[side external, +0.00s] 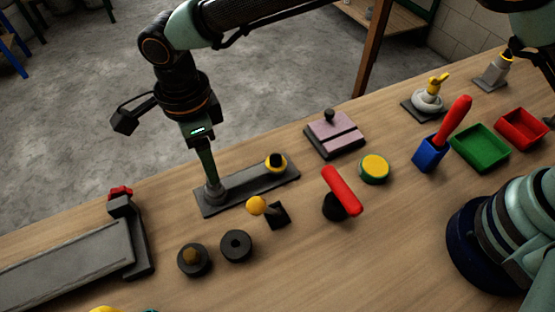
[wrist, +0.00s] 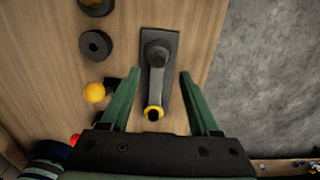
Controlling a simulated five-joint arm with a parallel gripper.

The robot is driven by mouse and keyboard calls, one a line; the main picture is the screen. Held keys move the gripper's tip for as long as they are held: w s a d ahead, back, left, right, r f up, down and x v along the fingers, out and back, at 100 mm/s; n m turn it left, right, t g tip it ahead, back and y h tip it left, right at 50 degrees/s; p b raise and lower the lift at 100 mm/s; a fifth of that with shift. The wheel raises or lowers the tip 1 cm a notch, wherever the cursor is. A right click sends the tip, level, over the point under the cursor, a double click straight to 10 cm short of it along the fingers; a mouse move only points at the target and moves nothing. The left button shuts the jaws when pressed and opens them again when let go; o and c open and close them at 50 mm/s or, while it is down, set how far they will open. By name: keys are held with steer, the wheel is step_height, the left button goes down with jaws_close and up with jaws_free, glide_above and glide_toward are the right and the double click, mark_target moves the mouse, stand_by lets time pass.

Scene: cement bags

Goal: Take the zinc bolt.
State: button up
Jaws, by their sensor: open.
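The grey bolt-like piece, most likely the zinc bolt (side external: 214,195), sits at the left end of a dark grey plate (side external: 240,194) in the side view. In the wrist view its broad grey head (wrist: 157,52) shows near the far end of the plate (wrist: 172,44). A grey bar seems to run from it towards a yellow ring (wrist: 146,112) with a dark centre. My gripper (side external: 211,180) points down close over the grey piece. In the wrist view its green fingers (wrist: 158,73) are apart, one on each side of the plate. I cannot tell whether they touch anything.
A red-handled tool (side external: 342,190), a yellow-green disc (side external: 375,168), a pink block (side external: 334,135) and green and red trays (side external: 481,147) lie to the right. A grey clamp-like fixture (side external: 125,235) is at left.

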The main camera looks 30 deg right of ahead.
mark_target(214, 187)
steer(key=shift+s+a+f, duration=0.1)
steer(key=shift+f, duration=1.25)
steer(key=shift+s+f, duration=0.1)
steer(key=shift+f, duration=1.2)
jaws_close()
